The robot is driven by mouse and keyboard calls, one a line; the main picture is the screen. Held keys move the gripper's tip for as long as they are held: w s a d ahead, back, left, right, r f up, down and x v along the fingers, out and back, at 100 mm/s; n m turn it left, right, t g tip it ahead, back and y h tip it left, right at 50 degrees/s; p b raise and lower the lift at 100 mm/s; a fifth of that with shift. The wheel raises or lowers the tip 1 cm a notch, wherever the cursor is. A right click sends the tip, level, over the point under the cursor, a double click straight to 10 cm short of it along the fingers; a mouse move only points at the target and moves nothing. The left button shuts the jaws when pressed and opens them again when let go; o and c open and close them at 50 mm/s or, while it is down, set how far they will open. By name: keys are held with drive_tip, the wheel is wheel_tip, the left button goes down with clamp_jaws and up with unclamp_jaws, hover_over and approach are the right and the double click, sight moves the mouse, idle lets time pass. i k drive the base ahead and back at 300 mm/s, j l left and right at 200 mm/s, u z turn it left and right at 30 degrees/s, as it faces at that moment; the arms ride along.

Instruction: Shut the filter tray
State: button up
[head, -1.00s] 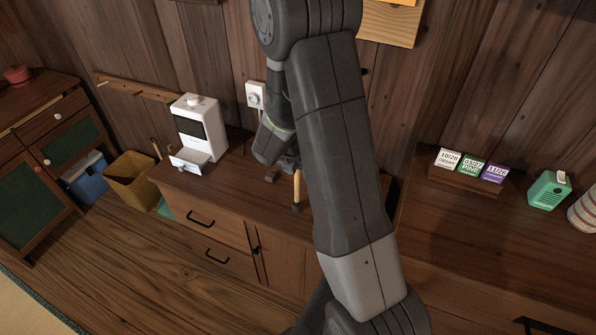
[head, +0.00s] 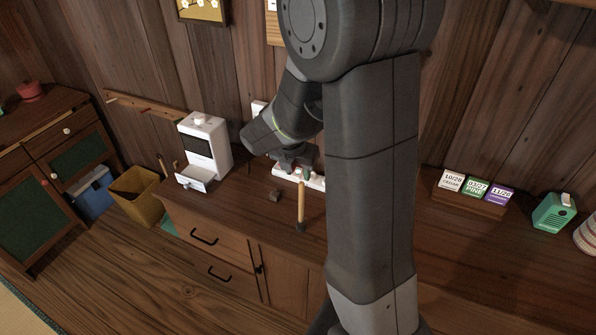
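A white machine (head: 218,140) with a dark front panel stands on the left part of the wooden cabinet top, against the back wall. Its white filter tray (head: 194,179) sticks out at the bottom front, pulled open. My gripper (head: 298,172) is to the right of the machine, apart from it, above the back of the cabinet. It is small and dark here and partly hidden by my arm, so its fingers cannot be made out clearly.
A white power strip (head: 285,172) lies behind. Date blocks (head: 476,187) and a green box (head: 553,213) stand at right.

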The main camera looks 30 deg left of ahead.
sight(194, 176)
drive_tip(key=u, duration=1.95)
drive_tip(key=i+j+u, duration=0.1)
drive_tip(key=u, duration=0.25)
drive_tip(key=i+j+u, duration=0.25)
drive_tip(key=i+j, duration=0.15)
drive_tip(key=i, duration=0.2)
